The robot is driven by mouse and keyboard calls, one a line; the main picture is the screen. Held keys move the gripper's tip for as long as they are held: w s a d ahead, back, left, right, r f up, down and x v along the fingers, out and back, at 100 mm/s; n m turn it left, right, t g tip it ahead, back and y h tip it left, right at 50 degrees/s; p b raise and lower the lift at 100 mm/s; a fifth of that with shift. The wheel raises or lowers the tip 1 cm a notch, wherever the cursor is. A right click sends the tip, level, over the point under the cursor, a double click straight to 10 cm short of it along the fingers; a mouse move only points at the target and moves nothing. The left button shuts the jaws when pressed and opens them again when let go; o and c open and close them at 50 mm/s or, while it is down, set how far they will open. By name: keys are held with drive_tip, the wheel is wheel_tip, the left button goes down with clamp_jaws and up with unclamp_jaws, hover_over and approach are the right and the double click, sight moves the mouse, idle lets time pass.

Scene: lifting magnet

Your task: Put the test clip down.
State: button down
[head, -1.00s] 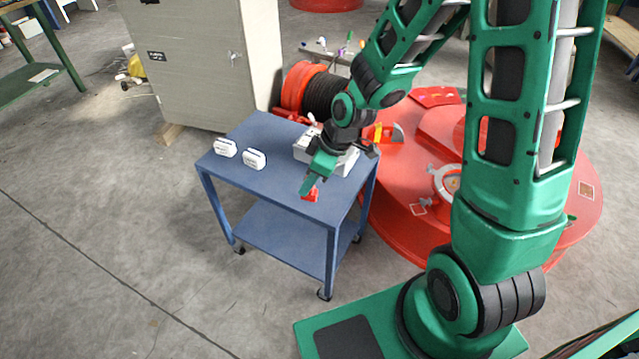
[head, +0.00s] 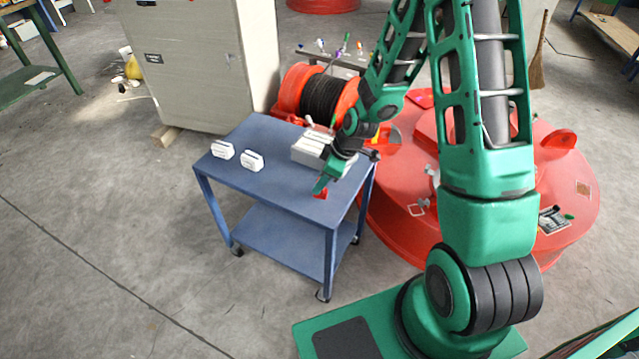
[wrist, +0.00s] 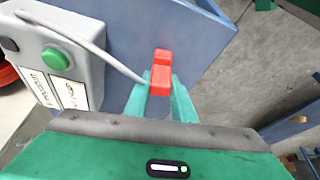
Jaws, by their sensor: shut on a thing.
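The test clip is a small red piece (head: 321,195) at my gripper's tips, over the near right part of the blue cart top (head: 262,185). In the wrist view the red clip (wrist: 161,74) sits between the two green fingertips of my gripper (wrist: 160,96), which is shut on it. A thin grey lead runs from the clip to a grey box with a green button (wrist: 70,55). That box also stands on the cart in the head view (head: 309,147), partly behind my gripper (head: 320,187). I cannot tell whether the clip touches the cart top.
Two small white blocks (head: 222,150) (head: 252,160) stand on the cart's left part. The cart's front middle is bare. A large red round magnet (head: 560,185) lies on the floor to the right. A cable reel (head: 318,95) and grey cabinet (head: 195,60) are behind.

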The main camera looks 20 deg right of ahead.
drive_tip(key=shift+f, duration=0.3)
drive_tip(key=c, duration=1.5)
unclamp_jaws()
drive_tip(key=shift+r, duration=0.1)
drive_tip(key=v, duration=1.2)
